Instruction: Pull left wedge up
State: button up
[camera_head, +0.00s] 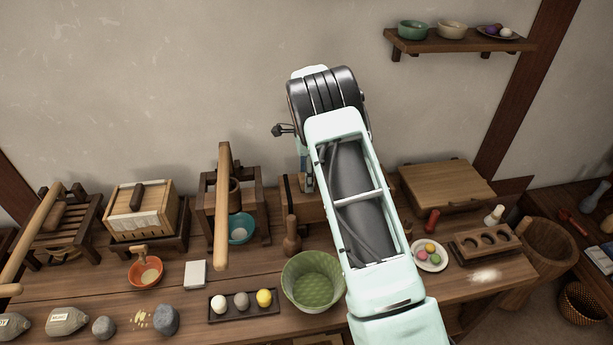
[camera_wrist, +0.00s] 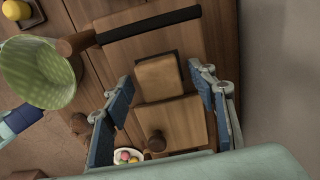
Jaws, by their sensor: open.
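In the wrist view, a square wooden block (camera_wrist: 158,78), seemingly the wedge, stands in a dark slot of a wooden press body (camera_wrist: 140,52) with a black band. My gripper (camera_wrist: 163,80) is open, its two blue fingers on either side of the block with gaps showing. I cannot tell how far above the block the fingertips are. A paler wooden panel (camera_wrist: 180,122) and a round knob (camera_wrist: 156,141) lie just below the block in this view. In the head view my arm hides most of the press; its banded left end (camera_head: 287,195) shows.
A wooden mallet (camera_head: 291,236) and a green bowl (camera_head: 312,282) stand in front of the press. A lidded box (camera_head: 447,184), a red bottle (camera_head: 432,221) and a plate of sweets (camera_head: 430,256) are to its right. A lever frame (camera_head: 223,205) stands left.

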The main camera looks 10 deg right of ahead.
jog(key=shift+f, duration=0.4)
jog(key=shift+c, duration=0.4)
jog(key=shift+r, duration=0.1)
grip_shut()
